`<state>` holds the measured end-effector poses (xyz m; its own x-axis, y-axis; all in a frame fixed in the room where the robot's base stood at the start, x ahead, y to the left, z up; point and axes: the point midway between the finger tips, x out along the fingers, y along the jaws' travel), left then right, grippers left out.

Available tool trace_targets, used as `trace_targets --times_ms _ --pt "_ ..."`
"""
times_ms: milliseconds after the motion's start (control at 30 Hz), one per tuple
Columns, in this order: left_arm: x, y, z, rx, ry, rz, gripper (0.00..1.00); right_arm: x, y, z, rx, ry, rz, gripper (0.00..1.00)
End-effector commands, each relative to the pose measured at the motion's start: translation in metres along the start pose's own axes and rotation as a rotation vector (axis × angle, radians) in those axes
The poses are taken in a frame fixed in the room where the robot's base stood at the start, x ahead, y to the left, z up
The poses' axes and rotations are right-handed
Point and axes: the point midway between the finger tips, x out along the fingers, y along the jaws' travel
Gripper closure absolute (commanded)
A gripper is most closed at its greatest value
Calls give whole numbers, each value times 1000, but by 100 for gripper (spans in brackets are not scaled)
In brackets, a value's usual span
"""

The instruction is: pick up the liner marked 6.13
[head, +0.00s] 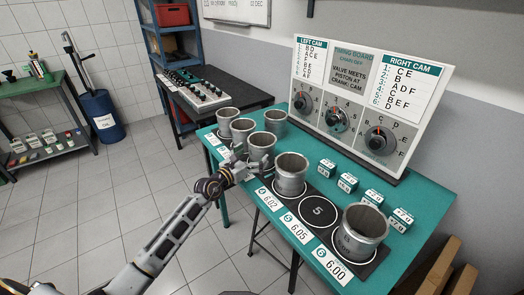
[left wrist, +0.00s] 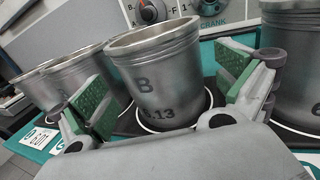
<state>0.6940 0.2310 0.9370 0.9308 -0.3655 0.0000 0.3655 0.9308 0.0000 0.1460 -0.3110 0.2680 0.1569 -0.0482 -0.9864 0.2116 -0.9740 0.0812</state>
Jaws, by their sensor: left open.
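The liner marked 6.13 (left wrist: 160,78) is a grey metal cylinder with a letter B above its partly covered number. It stands upright in the middle of the left wrist view. In the head view it appears to be the liner (head: 262,146) just beyond my left gripper (head: 249,168), its lower part hidden by the fingers. My left gripper is open, and its green-padded fingers (left wrist: 172,100) stand to either side of the liner in the left wrist view. I see space at the pads; contact cannot be made out. My right gripper is not in view.
A liner (head: 291,174) stands close right of the gripper, another (head: 361,236) farther right. Other liners (head: 242,132) crowd the left. A bare spot marked 5 (head: 318,210) lies between the right-hand liners. Small green blocks (head: 348,182) and the timing board (head: 350,92) stand behind.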

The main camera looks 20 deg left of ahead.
Motion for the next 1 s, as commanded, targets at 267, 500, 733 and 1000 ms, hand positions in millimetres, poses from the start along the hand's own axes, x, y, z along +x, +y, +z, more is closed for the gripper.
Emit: trace_targets --times_ms 267,500,733,1000 --pt "1 0 0 0 1 0 0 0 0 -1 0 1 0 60" --pt "4 0 0 0 0 0 0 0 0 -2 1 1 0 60" --pt "18 1 2 1 -1 0 0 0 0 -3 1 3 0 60" --pt "39 0 2 -1 -1 0 0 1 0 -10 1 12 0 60"
